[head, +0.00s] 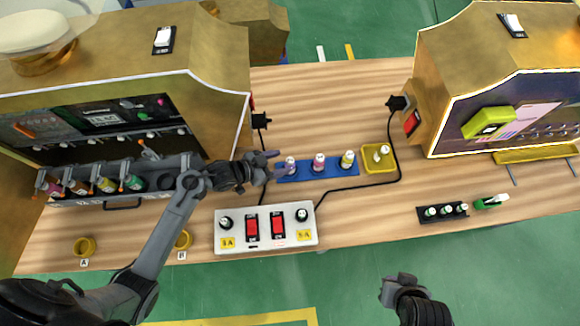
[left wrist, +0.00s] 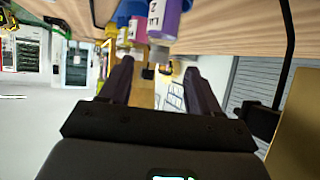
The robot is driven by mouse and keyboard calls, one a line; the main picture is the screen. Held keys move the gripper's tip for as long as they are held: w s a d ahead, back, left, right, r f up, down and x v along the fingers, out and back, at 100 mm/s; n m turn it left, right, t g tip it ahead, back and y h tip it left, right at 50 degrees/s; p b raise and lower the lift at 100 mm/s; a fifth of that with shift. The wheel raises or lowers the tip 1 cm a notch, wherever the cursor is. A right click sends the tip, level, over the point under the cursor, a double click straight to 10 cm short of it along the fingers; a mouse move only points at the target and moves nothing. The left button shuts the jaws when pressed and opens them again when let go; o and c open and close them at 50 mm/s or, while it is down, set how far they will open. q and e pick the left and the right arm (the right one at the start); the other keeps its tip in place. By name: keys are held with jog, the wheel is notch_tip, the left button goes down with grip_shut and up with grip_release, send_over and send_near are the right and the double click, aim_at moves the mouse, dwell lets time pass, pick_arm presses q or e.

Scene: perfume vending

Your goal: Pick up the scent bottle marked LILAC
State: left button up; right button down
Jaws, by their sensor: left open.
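The LILAC bottle is most likely the purple one (head: 290,166), at the left end of the blue tray (head: 333,170). In the left wrist view, the purple bottle (left wrist: 166,18) appears upside down at the top, with a partly readable white label. A pink bottle (head: 319,162) and a yellow bottle (head: 347,160) stand to its right on the tray. My left gripper (head: 274,164) is open and empty, just left of the purple bottle. Its two fingers (left wrist: 160,68) point toward the bottle but do not enclose it. My right gripper (head: 400,284) is off the table's front edge; its jaws are unclear.
A yellow tray (head: 367,166) with small white-capped items is right of the blue tray. A white switch box (head: 266,239) with red switches stands in front, its black cable (head: 372,184) running right. Vending machines (head: 120,85) stand at left and right (head: 500,70).

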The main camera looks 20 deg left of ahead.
aim_at(291, 161)
pick_arm(q)
jog(key=shift+f+b+x, duration=0.25)
jog(key=shift+b+x, duration=0.45)
jog(key=shift+x, duration=2.9)
jog(key=shift+s, duration=0.15)
jog(key=c, duration=0.6)
jog(key=shift+a+f, duration=0.1)
grip_shut()
